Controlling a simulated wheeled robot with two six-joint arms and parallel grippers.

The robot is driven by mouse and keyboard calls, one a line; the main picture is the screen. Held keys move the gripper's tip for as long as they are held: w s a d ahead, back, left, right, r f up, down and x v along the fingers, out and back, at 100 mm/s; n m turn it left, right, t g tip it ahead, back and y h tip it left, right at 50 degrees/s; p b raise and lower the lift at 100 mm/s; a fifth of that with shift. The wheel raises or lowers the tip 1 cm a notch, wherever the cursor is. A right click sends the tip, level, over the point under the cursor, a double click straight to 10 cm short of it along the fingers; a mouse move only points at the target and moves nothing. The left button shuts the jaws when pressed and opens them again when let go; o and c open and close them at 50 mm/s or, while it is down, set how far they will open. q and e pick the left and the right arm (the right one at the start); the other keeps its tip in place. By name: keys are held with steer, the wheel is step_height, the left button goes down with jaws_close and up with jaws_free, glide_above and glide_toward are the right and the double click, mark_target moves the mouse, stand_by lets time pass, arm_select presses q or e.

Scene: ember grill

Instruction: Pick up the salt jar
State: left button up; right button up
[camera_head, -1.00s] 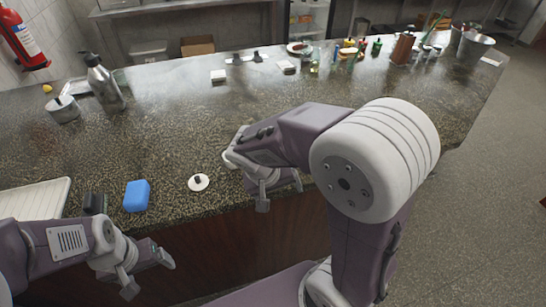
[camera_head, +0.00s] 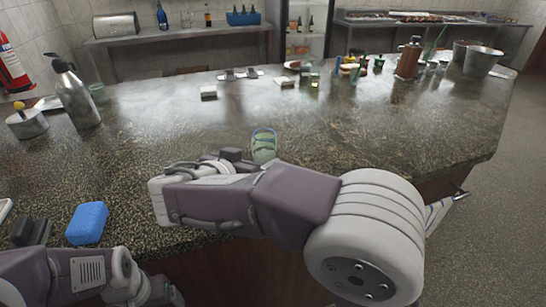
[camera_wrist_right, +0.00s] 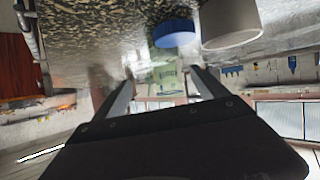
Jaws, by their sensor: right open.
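A small green-tinted glass jar (camera_head: 264,148) with a bluish rim, which I take for the salt jar, stands on the counter just beyond my right arm. In the right wrist view a pale green jar-like shape (camera_wrist_right: 168,88) shows between the finger ends, blurred. My right gripper (camera_wrist_right: 162,78) is open, with its two fingers apart and nothing held. In the head view its fingers are hidden by my own arm. My left gripper (camera_head: 160,292) is low at the bottom left, partly cut off, away from the jar; its jaws are unclear.
A blue sponge (camera_head: 87,223) lies at the counter's near left. A metal flask (camera_head: 76,95) and a lidded pot (camera_head: 27,122) stand far left. Bottles, cups and steel pots (camera_head: 481,62) crowd the far right. A blue round object (camera_wrist_right: 175,33) and pale cylinder (camera_wrist_right: 230,25) show up close.

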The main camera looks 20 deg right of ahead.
mark_target(261, 136)
steer(key=shift+w+r+m+t, duration=0.15)
steer(key=shift+w+m+t, duration=0.15)
steer(key=shift+w, duration=0.2)
steer(key=x, duration=0.3)
steer(key=shift+w+d, duration=0.1)
steer(key=x, duration=0.5)
steer(key=shift+w, duration=0.3)
steer(key=shift+s+r, duration=0.1)
steer(key=shift+c, duration=0.3)
steer(key=c, duration=1.6)
step_height(261, 136, up, 5)
steer(key=shift+s+d+f+p, duration=0.15)
steer(key=shift+p, duration=0.35)
steer(key=s+d+r, duration=0.4)
steer(key=s+d, duration=0.1)
steer(key=s+d+r, duration=0.2)
steer(key=d, duration=0.1)
steer(key=shift+s+d+r, duration=0.15)
steer(key=shift+d, duration=0.1)
